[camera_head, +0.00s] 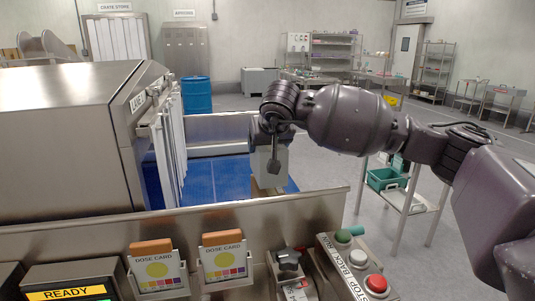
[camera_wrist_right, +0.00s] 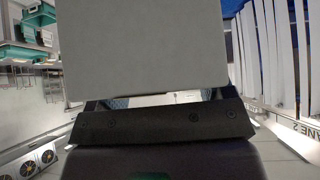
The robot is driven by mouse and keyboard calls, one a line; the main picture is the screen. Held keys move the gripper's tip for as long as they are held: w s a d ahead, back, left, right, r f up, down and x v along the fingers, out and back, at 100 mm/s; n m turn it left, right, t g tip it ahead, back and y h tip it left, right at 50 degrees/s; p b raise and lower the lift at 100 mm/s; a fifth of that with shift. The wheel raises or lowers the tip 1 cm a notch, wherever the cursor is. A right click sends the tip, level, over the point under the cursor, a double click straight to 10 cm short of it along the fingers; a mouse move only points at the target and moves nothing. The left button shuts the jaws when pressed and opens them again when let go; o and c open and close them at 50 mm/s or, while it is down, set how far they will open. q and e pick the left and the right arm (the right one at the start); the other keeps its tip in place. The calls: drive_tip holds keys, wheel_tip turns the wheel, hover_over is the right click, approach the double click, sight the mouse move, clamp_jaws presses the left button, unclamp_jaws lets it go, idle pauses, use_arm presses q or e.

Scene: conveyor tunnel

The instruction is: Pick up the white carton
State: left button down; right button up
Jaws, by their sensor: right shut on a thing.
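The white carton (camera_head: 261,163) is at the lower end of my right arm, over the blue conveyor belt just outside the tunnel mouth. My right gripper (camera_head: 273,158) points down and is shut on the carton; a dark finger shows against its pale side. In the right wrist view the carton (camera_wrist_right: 145,48) is a large plain pale grey face filling the upper middle, close against the dark gripper body. The far finger and the carton's far side are hidden. Whether its bottom touches the belt I cannot tell. My left gripper is not in view.
The steel tunnel (camera_head: 65,140) with hanging strip curtains (camera_head: 172,145) stands left of the carton. A steel side rail (camera_head: 200,220) runs in front of the blue belt (camera_head: 215,180). Dose cards (camera_head: 222,258) and a button box (camera_head: 357,265) are nearest. A blue drum (camera_head: 196,95) stands behind.

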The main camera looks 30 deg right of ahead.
wheel_tip(320, 180, up, 18)
drive_tip(key=shift+f, duration=0.15)
drive_tip(key=o, duration=0.7)
drive_tip(key=c, duration=0.9)
drive_tip(key=shift+s+f, duration=0.1)
drive_tip(key=shift+s, duration=0.05)
